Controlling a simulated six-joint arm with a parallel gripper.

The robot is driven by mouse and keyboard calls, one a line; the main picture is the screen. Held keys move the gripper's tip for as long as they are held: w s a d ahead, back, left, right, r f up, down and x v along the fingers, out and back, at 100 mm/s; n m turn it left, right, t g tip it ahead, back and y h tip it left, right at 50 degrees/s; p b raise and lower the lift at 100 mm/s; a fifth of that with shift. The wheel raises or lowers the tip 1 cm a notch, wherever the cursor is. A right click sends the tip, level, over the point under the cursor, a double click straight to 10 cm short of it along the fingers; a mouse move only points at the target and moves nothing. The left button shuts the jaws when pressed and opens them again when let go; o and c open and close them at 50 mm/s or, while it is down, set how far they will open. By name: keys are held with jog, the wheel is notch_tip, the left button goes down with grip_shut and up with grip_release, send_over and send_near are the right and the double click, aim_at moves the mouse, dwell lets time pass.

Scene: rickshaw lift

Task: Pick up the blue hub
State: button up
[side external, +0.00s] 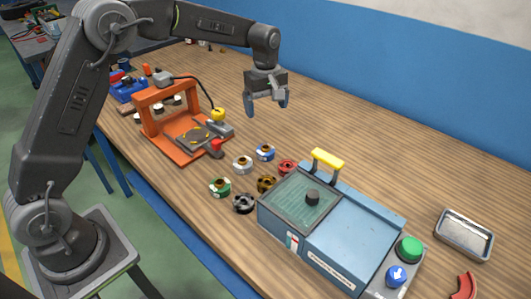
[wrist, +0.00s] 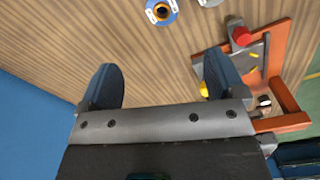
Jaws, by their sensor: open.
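The blue hub (side external: 265,152) stands on the wooden table among several other hubs in the side view. It has a light centre and a dark hole. In the wrist view the blue hub (wrist: 161,11) is at the top edge, partly cut off, beyond my fingertips. My gripper (side external: 268,106) hangs in the air above the table, up from the hub in the side view. Its two blue-grey fingers (wrist: 164,82) are apart and nothing is between them.
An orange press frame (side external: 182,145) is to the left. A blue machine with a yellow handle (side external: 328,158) is to the right. A metal tray (side external: 488,248) lies further right.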

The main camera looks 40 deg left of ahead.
aim_at(265, 147)
jog(key=shift+n, duration=0.3)
jog(key=f, duration=1)
jog(key=shift+w+f, duration=0.1)
jog(key=shift+w, duration=0.3)
jog(key=shift+s+a+f, duration=0.1)
jog(key=shift+s+f, duration=0.1)
jog(key=shift+f, duration=1.1)
jog(key=shift+s+a+f, duration=0.1)
jog(key=shift+s+f, duration=0.05)
jog(key=shift+f, duration=1.15)
jog(key=shift+c, duration=0.5)
jog(key=c, duration=1.1)
jog(key=shift+r, duration=0.2)
